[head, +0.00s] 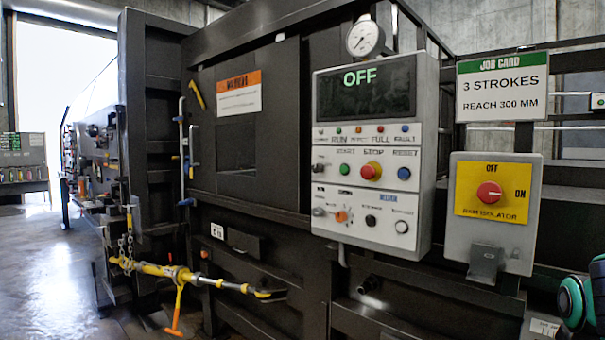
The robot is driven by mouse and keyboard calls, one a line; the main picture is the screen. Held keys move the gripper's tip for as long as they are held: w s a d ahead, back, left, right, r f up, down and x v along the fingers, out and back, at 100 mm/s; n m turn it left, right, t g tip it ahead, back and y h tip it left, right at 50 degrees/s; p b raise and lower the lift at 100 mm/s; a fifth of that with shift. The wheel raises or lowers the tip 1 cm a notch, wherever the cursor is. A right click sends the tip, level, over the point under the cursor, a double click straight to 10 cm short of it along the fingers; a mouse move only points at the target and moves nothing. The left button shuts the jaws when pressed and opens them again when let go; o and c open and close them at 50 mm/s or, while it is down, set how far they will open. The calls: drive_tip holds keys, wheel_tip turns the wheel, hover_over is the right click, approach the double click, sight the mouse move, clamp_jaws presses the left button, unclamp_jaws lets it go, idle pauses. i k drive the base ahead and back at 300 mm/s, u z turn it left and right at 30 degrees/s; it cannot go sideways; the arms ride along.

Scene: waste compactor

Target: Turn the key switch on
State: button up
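The grey control panel (424,180) is mounted on the dark compactor, and its display (365,88) reads OFF. A small silver switch (318,168) sits at the left of the button row. Another small silver switch (318,211) sits at the left of the lower row. I cannot tell for certain which one is the key switch, or its position; their labels are too small to read. Part of what seems to be my arm, black and teal, shows at the lower right edge, well apart from the panel. My gripper's fingers are not in view.
A yellow-faced isolator box (455,235) with a red rotary knob (489,193) stands right of the panel, under a job card (502,86). A gauge (365,38) tops the panel. A yellow ratchet bar (200,279) protrudes low left. Clear floor (40,270) lies far left.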

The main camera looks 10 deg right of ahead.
sight(316, 168)
drive_tip(key=u, duration=0.45)
drive_tip(key=k, duration=1.05)
drive_tip(key=u, duration=0.8)
drive_tip(key=i, duration=1.3)
drive_tip(key=z, duration=0.5)
drive_tip(key=i, duration=0.9)
drive_tip(key=z, duration=0.35)
